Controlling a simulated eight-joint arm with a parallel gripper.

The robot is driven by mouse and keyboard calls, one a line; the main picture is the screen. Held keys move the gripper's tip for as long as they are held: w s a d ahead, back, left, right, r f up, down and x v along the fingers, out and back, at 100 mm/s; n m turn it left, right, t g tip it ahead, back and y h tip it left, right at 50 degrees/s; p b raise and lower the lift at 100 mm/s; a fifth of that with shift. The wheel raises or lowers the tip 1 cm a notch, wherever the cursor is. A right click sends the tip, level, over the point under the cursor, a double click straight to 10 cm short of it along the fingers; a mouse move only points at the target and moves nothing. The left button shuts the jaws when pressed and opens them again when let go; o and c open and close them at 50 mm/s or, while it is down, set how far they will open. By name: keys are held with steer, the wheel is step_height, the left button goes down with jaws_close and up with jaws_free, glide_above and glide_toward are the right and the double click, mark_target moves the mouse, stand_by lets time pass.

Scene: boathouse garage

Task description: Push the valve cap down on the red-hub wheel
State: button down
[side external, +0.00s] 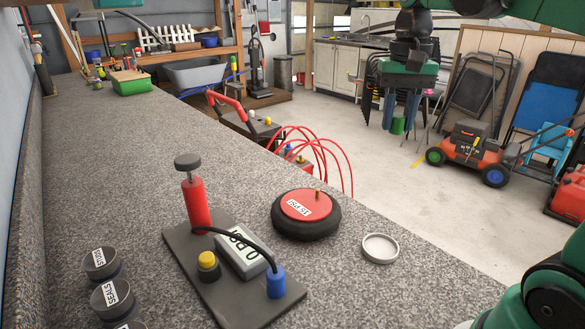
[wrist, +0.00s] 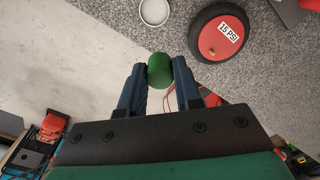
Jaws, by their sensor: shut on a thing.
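The red-hub wheel (side external: 310,222) lies flat on the counter, a black tyre around a red disc with a "15 PSI" label. A brass valve stem (side external: 318,195) stands up from its hub. The wheel also shows at the upper right of the wrist view (wrist: 221,34). My gripper (side external: 399,112) is shut on a green valve cap (side external: 398,126), which sits between the blue fingertips in the wrist view (wrist: 160,72). The gripper and cap are held in the air, apart from the wheel. In the side view they appear behind and to the right of it.
A shallow white dish (side external: 380,248) sits beside the wheel near the counter edge. A grey pump board (side external: 205,285) with a red pump, gauge, yellow knob and blue fitting stands left of the wheel. Labelled tubs (side external: 101,263) are at the lower left. The counter (side external: 110,170) beyond is mostly clear.

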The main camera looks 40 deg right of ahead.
steer(key=w+f, duration=0.4)
steer(key=w+a+f, duration=0.1)
steer(key=w+f, duration=0.3)
steer(key=w, duration=0.1)
steer(key=w+f, duration=0.4)
steer(key=w, duration=0.1)
steer(key=shift+w+a+f, duration=0.15)
steer(key=shift+w+f, duration=0.25)
steer(key=shift+f, duration=0.1)
steer(key=shift+f, duration=1.6)
steer(key=shift+r, duration=2.3)
step_height(320, 180, down, 5)
steer(key=shift+f, duration=0.1)
